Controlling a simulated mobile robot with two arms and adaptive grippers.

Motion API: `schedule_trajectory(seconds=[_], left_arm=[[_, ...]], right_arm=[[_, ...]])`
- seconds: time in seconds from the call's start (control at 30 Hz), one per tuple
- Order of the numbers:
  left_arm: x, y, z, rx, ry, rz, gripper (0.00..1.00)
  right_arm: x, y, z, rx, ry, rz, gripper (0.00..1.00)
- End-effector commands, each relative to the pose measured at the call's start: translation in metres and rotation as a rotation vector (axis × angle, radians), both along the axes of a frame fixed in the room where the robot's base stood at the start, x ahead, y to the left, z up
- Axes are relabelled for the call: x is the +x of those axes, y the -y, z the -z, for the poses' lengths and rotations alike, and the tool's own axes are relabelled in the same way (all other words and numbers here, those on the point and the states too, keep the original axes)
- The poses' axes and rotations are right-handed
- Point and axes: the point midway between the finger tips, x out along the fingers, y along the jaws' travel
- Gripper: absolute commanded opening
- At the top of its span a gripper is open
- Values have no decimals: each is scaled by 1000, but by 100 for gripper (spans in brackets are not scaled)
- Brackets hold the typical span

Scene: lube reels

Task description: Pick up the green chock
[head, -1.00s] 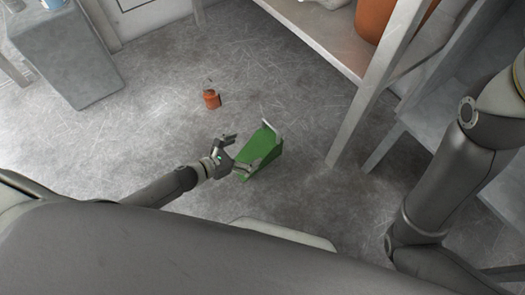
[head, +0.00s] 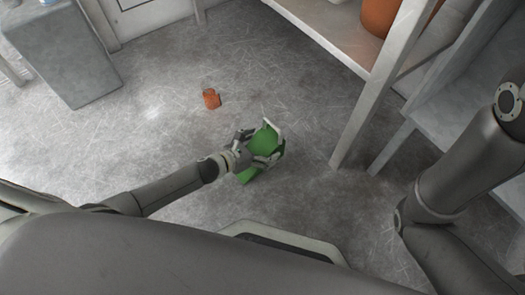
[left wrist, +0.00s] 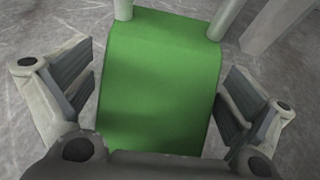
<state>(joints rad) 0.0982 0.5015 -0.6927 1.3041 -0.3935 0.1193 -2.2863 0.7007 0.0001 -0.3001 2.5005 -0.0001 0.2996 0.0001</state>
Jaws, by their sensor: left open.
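The green chock (head: 264,143) lies on the grey floor near the middle of the head view, with a pale handle at its far end. It fills the centre of the left wrist view (left wrist: 160,85), where two pale posts rise at its far end. My left gripper (head: 264,147) is open, with a finger on each side of the chock. In the left wrist view the open fingers (left wrist: 160,95) stand left and right of the green block, with a small gap visible on the left side. My right gripper is out of view; only its arm shows at the right.
A small orange-red can (head: 211,99) stands on the floor beyond the chock. A shelf unit (head: 372,95) with a post reaching the floor is to the right. A grey cabinet (head: 68,58) stands at the upper left. The floor between is clear.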

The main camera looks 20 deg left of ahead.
Motion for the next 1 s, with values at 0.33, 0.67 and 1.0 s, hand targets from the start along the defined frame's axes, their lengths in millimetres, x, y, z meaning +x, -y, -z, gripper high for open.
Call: schedule_trajectory(seconds=[0.33,0.67,1.0], left_arm=[[-1,0,0,0,0,0,67],[1,1,-3,-4,5,2,27],[1,1,-6,-3,4,2,27]], right_arm=[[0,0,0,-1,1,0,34],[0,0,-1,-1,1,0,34],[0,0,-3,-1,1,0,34]])
